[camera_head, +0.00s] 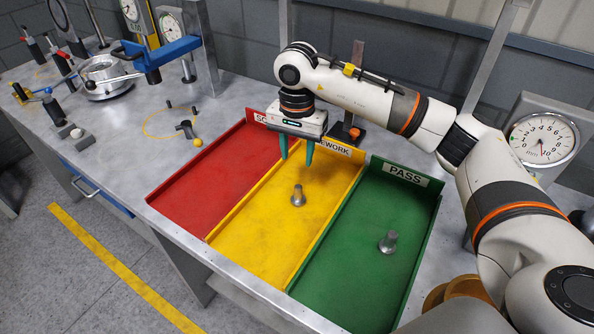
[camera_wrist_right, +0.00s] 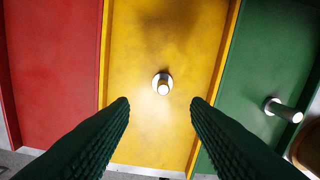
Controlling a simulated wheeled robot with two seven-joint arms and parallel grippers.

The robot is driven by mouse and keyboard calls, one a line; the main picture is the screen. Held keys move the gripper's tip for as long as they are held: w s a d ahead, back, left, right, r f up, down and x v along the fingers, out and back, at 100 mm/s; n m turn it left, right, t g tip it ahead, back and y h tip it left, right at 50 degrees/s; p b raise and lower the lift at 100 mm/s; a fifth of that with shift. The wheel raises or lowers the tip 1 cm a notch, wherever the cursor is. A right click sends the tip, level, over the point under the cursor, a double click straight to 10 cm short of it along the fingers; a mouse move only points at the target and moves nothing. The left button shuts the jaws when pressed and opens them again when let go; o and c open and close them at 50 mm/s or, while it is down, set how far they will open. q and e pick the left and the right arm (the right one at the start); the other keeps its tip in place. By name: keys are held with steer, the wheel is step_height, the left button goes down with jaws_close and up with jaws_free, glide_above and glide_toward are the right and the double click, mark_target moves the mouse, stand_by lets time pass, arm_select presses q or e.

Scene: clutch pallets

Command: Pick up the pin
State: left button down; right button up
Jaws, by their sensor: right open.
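A grey metal pin (camera_head: 298,196) stands upright on the yellow rework tray (camera_head: 262,238). In the right wrist view this pin (camera_wrist_right: 162,84) appears just beyond the gap between the fingers. My right gripper (camera_head: 296,158) points down with green fingers, open and empty. It hovers above the back part of the yellow tray, apart from both pins. My left gripper is out of view.
The red tray (camera_head: 205,178) is empty, left of the yellow one. A yellow ball (camera_head: 198,142) and small dark parts lie on the bench behind it. A dial gauge (camera_head: 543,139) stands at right.

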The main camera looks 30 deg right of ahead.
mark_target(299, 186)
steer(key=shift+a+f, duration=0.1)
steer(key=shift+f, duration=0.1)
steer(key=f+p, duration=0.1)
steer(key=f, duration=0.1)
steer(key=s+f, duration=0.1)
steer(key=shift+a+f+p, duration=0.1)
steer(key=shift+f+p, duration=0.3)
steer(key=shift+w+f, duration=0.15)
steer(key=shift+f, duration=0.8)
steer(key=shift+w+f+p, duration=0.1)
steer(key=shift+f+p, duration=0.15)
steer(key=shift+p, duration=0.1)
steer(key=f+p, duration=0.2)
steer(key=f, duration=0.2)
steer(key=shift+d+f, duration=0.15)
steer(key=shift+d, duration=0.05)
steer(key=shift+f, duration=0.25)
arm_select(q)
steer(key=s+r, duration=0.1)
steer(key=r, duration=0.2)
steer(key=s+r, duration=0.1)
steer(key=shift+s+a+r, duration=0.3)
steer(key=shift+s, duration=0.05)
arm_select(e)
jaws_close()
